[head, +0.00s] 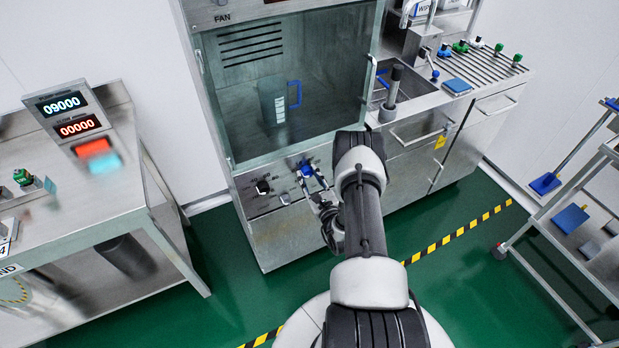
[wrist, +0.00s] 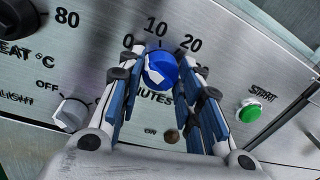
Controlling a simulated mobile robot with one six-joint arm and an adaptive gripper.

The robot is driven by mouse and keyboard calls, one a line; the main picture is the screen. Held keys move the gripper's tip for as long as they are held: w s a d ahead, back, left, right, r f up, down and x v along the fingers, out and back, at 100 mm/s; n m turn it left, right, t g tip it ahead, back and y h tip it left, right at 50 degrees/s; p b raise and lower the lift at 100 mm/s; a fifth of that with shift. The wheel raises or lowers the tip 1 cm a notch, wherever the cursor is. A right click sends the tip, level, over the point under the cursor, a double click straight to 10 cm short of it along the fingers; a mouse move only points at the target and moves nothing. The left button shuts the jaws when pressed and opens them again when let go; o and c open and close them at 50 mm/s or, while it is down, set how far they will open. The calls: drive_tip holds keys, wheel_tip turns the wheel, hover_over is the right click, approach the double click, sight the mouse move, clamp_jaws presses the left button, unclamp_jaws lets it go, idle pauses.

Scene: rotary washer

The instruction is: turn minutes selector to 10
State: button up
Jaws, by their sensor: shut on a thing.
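The minutes selector is a blue knob (wrist: 160,68) on the steel front panel (wrist: 225,60), with the numbers 0, 10 and 20 around its upper side. It also shows in the head view as a small blue knob (head: 305,169). My gripper (wrist: 162,78) is shut on the knob, with blue-padded fingers on its left and right sides. In the head view my gripper (head: 318,188) reaches the panel below the glass chamber. A thin mark above the knob lies near the 10, but the knob's exact pointer direction is hard to tell. Part of the "MINUTES" label is hidden by the fingers.
A black heat knob (wrist: 20,18) and a grey light switch (wrist: 72,112) sit left of the selector. A green start button (wrist: 250,111) sits to the right. The washer's glass chamber (head: 285,90) is above. A bench with displays (head: 68,114) stands left.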

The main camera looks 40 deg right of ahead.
drive_tip(key=m, duration=0.4)
drive_tip(key=shift+m+b, duration=0.3)
drive_tip(key=shift+m+g+y, duration=0.3)
drive_tip(key=shift+m, duration=1.6)
drive_tip(key=shift+r, duration=0.1)
drive_tip(key=o, duration=1.1)
drive_tip(key=shift+c, duration=0.2)
